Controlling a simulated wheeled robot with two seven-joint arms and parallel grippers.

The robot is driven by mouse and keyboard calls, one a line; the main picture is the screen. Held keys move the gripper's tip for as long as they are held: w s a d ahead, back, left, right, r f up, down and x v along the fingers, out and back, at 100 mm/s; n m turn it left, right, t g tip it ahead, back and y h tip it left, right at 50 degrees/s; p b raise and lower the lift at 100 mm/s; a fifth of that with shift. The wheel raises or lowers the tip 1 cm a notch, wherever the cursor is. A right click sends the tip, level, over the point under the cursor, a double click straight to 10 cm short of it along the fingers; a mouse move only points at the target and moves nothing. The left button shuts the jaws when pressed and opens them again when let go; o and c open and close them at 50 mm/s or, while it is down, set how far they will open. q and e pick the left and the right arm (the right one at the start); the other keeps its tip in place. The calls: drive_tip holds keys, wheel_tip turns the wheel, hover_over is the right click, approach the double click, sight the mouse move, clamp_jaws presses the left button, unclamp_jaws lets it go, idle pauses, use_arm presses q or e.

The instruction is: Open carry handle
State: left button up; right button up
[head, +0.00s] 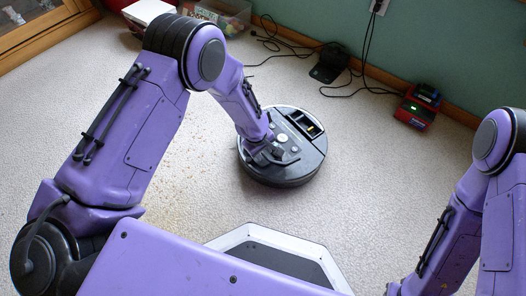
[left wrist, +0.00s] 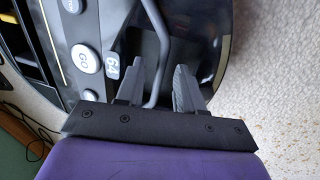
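A round dark robot vacuum (head: 300,165) sits on the carpet, with silver round buttons on top. My left gripper (head: 268,153) is low over its near left part. In the left wrist view the vacuum's top fills the left and middle, with a button marked GO (left wrist: 87,59). A thin grey bent bar, the carry handle (left wrist: 163,42), runs down between the two fingers of my left gripper (left wrist: 158,75). The fingers stand apart with gaps beside the bar; contact is not clear. My right arm shows at the lower right, its gripper out of view.
A black dock (head: 329,64) with cables and a red device (head: 418,106) lie along the green wall. A clear bin (head: 225,14) and a white box (head: 148,12) stand at the back. Crumbs lie on the carpet left of the vacuum.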

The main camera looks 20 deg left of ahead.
use_arm(q)
clamp_jaws()
idle(1.3)
